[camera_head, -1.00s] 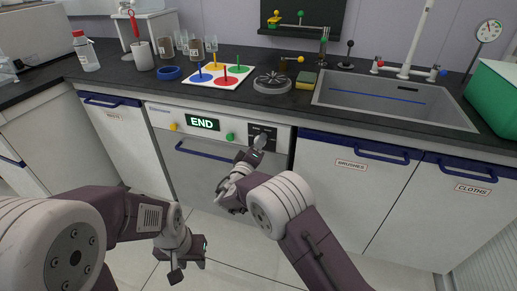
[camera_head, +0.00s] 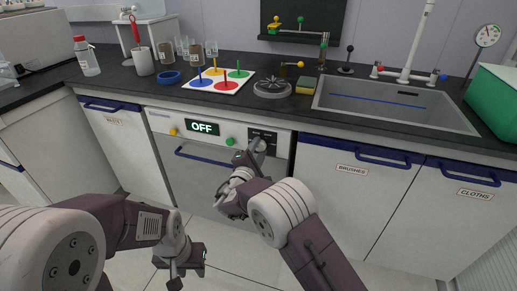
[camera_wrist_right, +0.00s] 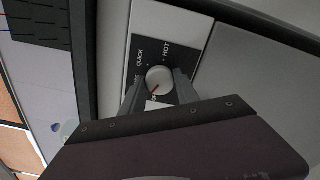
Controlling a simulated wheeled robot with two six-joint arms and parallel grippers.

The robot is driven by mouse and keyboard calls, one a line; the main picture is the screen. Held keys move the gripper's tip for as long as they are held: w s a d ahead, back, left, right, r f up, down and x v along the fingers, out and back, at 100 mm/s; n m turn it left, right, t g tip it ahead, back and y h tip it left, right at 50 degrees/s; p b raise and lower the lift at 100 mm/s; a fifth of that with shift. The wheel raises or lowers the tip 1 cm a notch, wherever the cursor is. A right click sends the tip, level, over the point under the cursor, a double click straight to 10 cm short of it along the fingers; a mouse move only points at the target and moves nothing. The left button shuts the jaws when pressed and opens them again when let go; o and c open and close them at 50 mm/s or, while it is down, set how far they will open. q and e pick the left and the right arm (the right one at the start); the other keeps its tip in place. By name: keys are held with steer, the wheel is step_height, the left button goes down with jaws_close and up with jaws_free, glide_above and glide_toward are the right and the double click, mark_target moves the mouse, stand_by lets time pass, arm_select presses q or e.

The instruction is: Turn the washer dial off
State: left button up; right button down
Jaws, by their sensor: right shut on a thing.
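The washer dial (camera_wrist_right: 159,79) is a round pale knob with a red mark on a dark panel with QUICK and HOT labels. The red mark points to the lower left, at a label partly hidden by my gripper. My right gripper (camera_head: 258,150) is shut on the dial; in the right wrist view its fingers stand on both sides of the knob. My left gripper (camera_head: 174,275) hangs low, away from the washer; its fingers are unclear.
A yellow button (camera_head: 173,131) and a green button (camera_head: 230,141) flank the display. The dark counter above holds a peg board (camera_head: 217,82), a round grey disc (camera_head: 272,88), a sponge (camera_head: 306,85) and a sink (camera_head: 395,105). Cupboards with blue handles adjoin the washer.

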steer(key=n+p, duration=0.1)
steer(key=n, duration=0.3)
steer(key=shift+n+p, duration=0.3)
steer(key=shift+n, duration=0.4)
steer(key=c, duration=0.9)
jaws_free()
steer(key=shift+f, duration=0.1)
